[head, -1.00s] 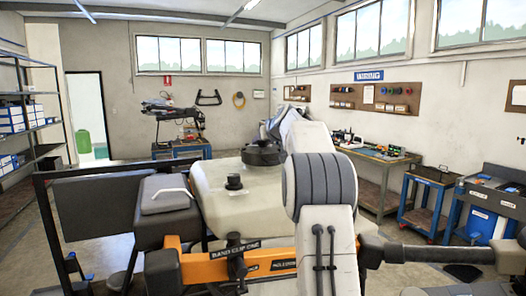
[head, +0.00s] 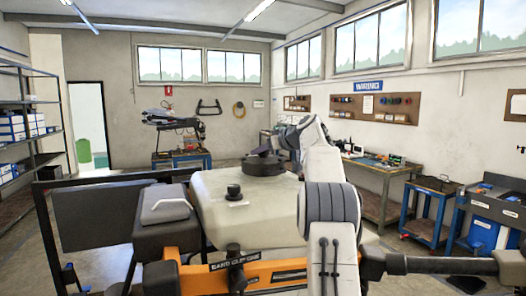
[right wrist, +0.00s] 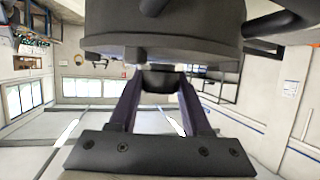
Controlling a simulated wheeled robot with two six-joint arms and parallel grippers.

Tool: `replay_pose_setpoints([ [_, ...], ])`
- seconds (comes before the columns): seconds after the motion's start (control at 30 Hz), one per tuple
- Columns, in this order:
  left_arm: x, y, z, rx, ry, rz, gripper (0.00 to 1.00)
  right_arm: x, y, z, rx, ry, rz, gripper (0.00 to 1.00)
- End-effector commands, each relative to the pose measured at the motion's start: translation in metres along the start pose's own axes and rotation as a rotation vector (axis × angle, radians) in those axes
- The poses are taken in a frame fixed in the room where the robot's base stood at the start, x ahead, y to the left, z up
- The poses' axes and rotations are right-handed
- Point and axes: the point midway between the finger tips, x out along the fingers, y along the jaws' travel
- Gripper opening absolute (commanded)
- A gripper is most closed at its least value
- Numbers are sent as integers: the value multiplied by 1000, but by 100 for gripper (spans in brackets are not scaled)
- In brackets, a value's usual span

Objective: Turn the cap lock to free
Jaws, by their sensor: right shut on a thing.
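The spray drone's pale tank (head: 222,205) fills the middle of the head view. Its wide black cap (head: 262,166) sits on top, and its dark round underside and rim loom large in the right wrist view (right wrist: 165,22). A small dark tab (right wrist: 160,84) sticks out at the cap's edge; I take it for the cap lock. My right gripper (right wrist: 160,76) is shut on this tab, one finger on each side. The lock's marking is not readable. My left gripper is not in view.
A smaller black knob (head: 233,192) stands on the tank, left of the cap. A dark box with a grey handle (head: 168,204) is left of the tank. An orange drone frame (head: 275,274) runs along the front. Workbenches (head: 382,180) stand farther back at right.

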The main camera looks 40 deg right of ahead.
Motion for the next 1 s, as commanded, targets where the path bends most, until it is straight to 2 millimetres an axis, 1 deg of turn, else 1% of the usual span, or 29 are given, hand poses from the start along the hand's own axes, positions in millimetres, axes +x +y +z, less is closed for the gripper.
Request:
replay_pose_setpoints([
  [0.17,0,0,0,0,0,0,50,0,0,1,1,-2,1,0],
  [0.2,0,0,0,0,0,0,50,0,0,1,1,-2,1,63],
  [0.23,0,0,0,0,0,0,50,0,0,1,1,-2,1,75],
  [0.27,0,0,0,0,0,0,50,0,0,1,1,-2,1,78],
  [0.53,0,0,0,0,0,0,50,0,0,0,1,-1,2,78],
  [0.67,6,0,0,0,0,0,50,-7,1,2,0,1,4,78],
  [0.77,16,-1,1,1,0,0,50,-22,1,3,-1,2,5,78],
  [0.9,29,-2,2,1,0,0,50,-50,1,4,0,2,5,78],
  [1.0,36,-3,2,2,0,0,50,-70,1,3,0,2,6,78],
])
